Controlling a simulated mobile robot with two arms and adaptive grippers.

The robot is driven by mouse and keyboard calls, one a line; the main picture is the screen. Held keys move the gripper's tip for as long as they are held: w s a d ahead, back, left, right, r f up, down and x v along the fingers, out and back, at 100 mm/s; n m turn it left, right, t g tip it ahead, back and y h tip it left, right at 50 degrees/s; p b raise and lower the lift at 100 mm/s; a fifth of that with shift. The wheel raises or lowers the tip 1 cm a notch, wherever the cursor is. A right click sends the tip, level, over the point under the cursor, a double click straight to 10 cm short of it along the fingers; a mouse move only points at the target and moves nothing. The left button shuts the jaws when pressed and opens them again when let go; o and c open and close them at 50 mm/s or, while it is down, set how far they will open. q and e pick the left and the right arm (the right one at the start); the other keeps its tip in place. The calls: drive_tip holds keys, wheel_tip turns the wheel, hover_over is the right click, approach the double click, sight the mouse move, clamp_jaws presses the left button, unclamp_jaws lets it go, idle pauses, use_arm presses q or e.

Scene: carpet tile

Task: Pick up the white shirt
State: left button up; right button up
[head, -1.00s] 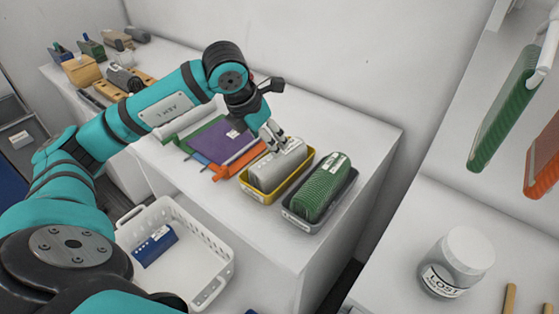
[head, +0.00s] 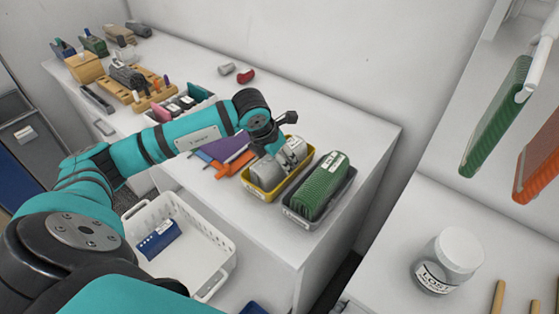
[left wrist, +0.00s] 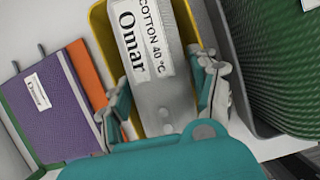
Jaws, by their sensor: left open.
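The white shirt (head: 267,175) is a light grey-white folded roll in a yellow tray (head: 264,197) on the white counter. In the left wrist view the shirt (left wrist: 150,85) has a label reading "Omar" and "COTTON 40 °C", and the yellow tray (left wrist: 103,28) shows around it. My left gripper (head: 285,152) is low over the shirt. In the left wrist view its open fingers (left wrist: 163,80) stand on either side of the shirt. I cannot tell whether they touch it. My arm and gripper hide part of the shirt in the head view. My right gripper is out of view.
A green ribbed roll (head: 322,183) sits in a grey tray (head: 301,220) close on the right. Purple and orange folded items (left wrist: 62,100) lie on the left. A white basket (head: 205,262) with a blue item stands below the counter. A labelled jar (head: 449,262) is at right.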

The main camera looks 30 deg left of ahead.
use_arm(q)
drive_tip(key=c, duration=0.9)
